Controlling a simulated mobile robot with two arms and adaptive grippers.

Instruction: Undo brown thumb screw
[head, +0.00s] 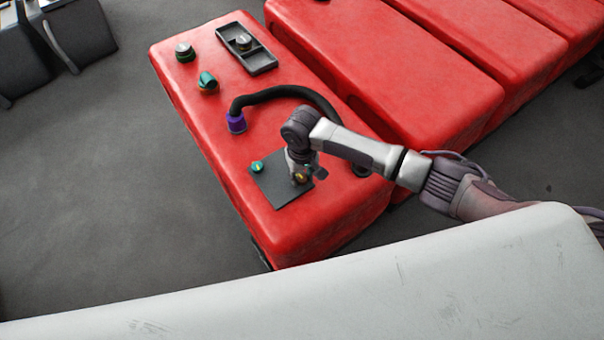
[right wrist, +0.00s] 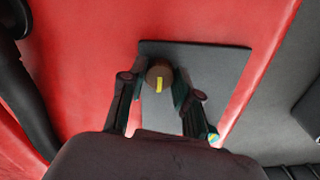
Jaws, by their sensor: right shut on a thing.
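The brown thumb screw (right wrist: 159,76) has a yellow mark on its top and sits at the edge of a dark grey plate (right wrist: 210,62) in the right wrist view. My right gripper (right wrist: 160,88) has its fingers closed on either side of the screw. In the head view the right gripper (head: 303,176) is over the plate (head: 288,200), and the brown screw (head: 299,177) shows partly between its fingers. A second thumb screw, green with a yellow mark (head: 257,167), is at the plate's upper left corner. My left gripper is not in view.
The plate lies on a red tank (head: 215,140). A black hose with a purple collar (head: 236,122) arches close behind my right gripper. Farther back are a green valve (head: 207,83), a dark knob (head: 185,52) and a black tray (head: 246,62). More red tanks (head: 410,65) stand to the right.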

